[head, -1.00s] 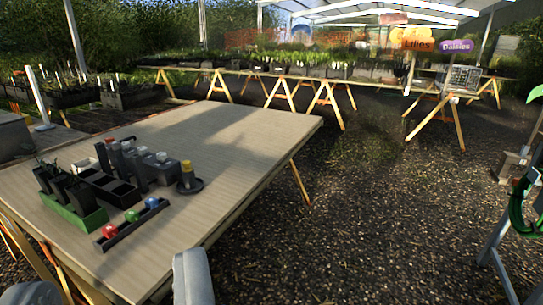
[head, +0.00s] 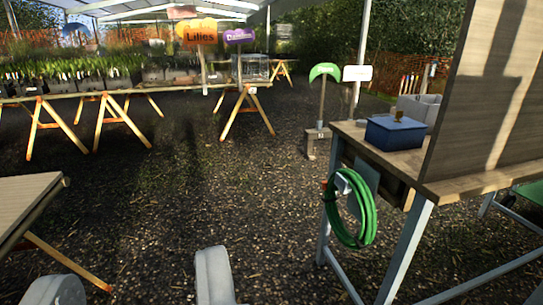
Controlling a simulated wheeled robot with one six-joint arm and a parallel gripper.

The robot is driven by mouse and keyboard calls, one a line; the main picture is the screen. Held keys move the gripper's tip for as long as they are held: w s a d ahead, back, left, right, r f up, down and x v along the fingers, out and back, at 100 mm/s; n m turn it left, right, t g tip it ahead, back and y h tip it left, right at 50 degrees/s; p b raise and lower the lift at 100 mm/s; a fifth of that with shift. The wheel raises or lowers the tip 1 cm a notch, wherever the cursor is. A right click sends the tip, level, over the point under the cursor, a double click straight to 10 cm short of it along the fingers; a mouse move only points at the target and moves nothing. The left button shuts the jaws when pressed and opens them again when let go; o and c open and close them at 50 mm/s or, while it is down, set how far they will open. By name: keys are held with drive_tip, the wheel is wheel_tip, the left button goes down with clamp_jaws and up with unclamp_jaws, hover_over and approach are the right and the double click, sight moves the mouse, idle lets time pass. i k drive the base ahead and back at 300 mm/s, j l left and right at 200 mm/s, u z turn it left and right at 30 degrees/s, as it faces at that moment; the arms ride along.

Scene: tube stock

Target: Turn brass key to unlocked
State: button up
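A blue box (head: 394,133) sits on the wooden workbench (head: 455,184) at the right. A small brass-coloured piece, which looks like the brass key (head: 398,116), stands up on top of the box. It is too small to tell which way it is turned. My gripper (head: 135,271) is at the bottom left of the view. Its two grey fingers are wide apart with only gravel floor showing between them. It is well short of the bench and touches nothing that I can see.
A green hose coil (head: 350,207) hangs on the bench's near side. A tall dark board (head: 485,95) rises at the bench's right. A wooden table (head: 28,205) stands at the left edge. The gravel floor (head: 205,195) between them is clear.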

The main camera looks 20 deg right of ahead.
sight(399, 114)
drive_tip(key=i, duration=3.3)
drive_tip(key=i+z, duration=0.45)
drive_tip(key=i, duration=0.35)
drive_tip(key=i+j+z, duration=0.15)
drive_tip(key=i+z, duration=0.3)
drive_tip(key=i, duration=0.4)
drive_tip(key=i+l+z, duration=0.15)
drive_tip(key=i+z, duration=0.15)
drive_tip(key=z, duration=0.15)
drive_tip(key=i+z, duration=0.3)
drive_tip(key=z, duration=0.15)
drive_tip(key=i+z, duration=0.3)
drive_tip(key=z, duration=0.2)
drive_tip(key=i+j+z, duration=0.2)
drive_tip(key=z, duration=0.25)
drive_tip(key=i+j+z, duration=0.15)
drive_tip(key=i+z, duration=0.3)
drive_tip(key=i+j+z, duration=0.25)
drive_tip(key=i+z, duration=0.15)
drive_tip(key=i+j+z, duration=0.45)
drive_tip(key=k+l, duration=0.05)
drive_tip(key=k, duration=0.05)
